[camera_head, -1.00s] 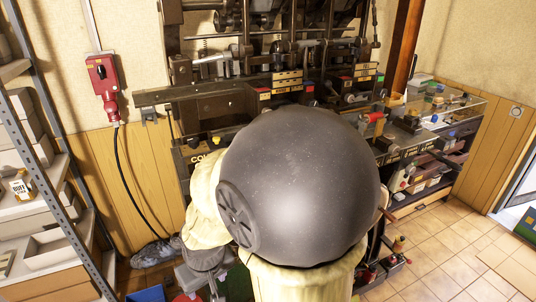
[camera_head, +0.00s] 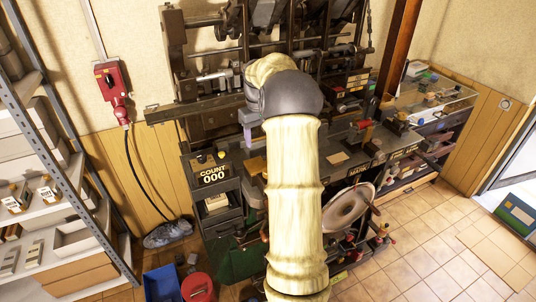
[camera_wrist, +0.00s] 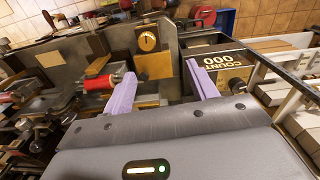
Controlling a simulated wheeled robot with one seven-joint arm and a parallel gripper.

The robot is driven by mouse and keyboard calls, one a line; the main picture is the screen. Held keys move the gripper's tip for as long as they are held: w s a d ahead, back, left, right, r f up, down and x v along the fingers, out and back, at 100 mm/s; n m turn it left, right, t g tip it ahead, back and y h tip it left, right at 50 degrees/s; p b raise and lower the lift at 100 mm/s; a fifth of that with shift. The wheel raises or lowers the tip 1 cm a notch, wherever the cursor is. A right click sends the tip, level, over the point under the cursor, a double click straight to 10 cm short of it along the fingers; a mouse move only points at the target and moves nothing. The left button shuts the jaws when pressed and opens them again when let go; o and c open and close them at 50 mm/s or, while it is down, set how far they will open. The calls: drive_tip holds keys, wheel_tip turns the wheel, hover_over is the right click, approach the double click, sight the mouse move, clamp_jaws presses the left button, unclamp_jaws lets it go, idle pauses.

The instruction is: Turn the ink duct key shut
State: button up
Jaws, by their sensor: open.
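My gripper shows in the wrist view (camera_wrist: 160,68) as two purple fingers, spread apart with nothing held between them.
A COUNT 000 box (camera_head: 213,174) stands at the bench's left end; it appears upside down in the wrist view (camera_wrist: 222,66). A red-handled part (camera_wrist: 98,84) lies left of the fingers. Shelving (camera_head: 62,150) stands at far left. Floor tiles (camera_head: 430,240) at right are clear.

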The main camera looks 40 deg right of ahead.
drive_tip(key=d, duration=0.1)
drive_tip(key=d+r, duration=0.1)
drive_tip(key=d, duration=0.1)
drive_tip(key=shift+s+d+r, duration=0.1)
drive_tip(key=shift+s+r, duration=0.1)
drive_tip(key=shift+r, duration=0.2)
wheel_tip(320, 180, down, 17)
drive_tip(key=p, duration=0.6)
drive_tip(key=shift+f+p, duration=0.2)
drive_tip(key=shift+p, duration=0.2)
drive_tip(key=c, duration=1)
